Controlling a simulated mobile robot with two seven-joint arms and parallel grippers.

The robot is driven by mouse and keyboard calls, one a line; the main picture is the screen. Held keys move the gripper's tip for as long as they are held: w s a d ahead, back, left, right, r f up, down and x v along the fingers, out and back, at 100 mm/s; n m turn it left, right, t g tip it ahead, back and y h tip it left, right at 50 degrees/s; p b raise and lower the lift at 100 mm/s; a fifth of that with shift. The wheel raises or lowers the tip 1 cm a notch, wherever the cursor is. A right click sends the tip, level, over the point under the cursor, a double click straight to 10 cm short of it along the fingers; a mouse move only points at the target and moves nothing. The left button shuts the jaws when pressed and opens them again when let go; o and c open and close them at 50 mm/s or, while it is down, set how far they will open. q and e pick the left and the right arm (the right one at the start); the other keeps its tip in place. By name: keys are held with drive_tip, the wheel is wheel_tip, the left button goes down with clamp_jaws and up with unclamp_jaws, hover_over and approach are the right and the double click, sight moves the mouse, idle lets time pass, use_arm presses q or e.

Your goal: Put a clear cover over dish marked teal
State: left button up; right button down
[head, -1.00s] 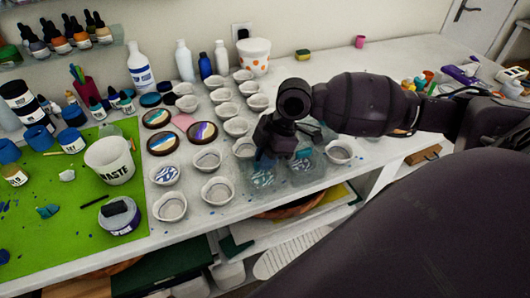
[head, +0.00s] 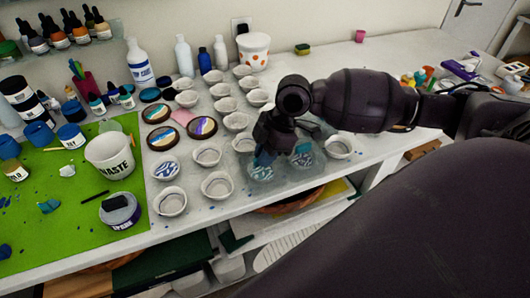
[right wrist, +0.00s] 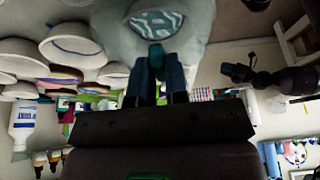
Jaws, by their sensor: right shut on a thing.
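My right gripper (head: 268,152) is at the front middle of the table, fingers pointing down. In the right wrist view it (right wrist: 157,82) is shut on the small teal knob (right wrist: 156,54) of a clear cover (right wrist: 185,45). A dish with a teal and white pattern (right wrist: 157,22) shows through that cover. In the head view the cover (head: 261,181) is over or around the patterned dish (head: 260,171); whether it rests on the table I cannot tell. A second patterned dish (head: 302,159) under clear material is just right of it, partly hidden by the gripper. My left gripper is out of view.
Several empty white cups (head: 217,185) stand close on the left, and one cup (head: 338,147) on the right. A waste tub (head: 110,155) and a jar (head: 119,211) are on a green mat (head: 75,225). The table's front edge is near the gripper.

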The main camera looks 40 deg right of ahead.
drive_tip(key=shift+f, duration=0.1)
idle(0.4)
drive_tip(key=c, duration=1.1)
unclamp_jaws()
drive_tip(key=shift+o, duration=0.2)
drive_tip(key=w+p+v, duration=0.1)
drive_tip(key=v, duration=0.9)
drive_tip(key=shift+s+r, duration=0.4)
drive_tip(key=shift+s, duration=0.1)
drive_tip(key=shift+d, duration=0.15)
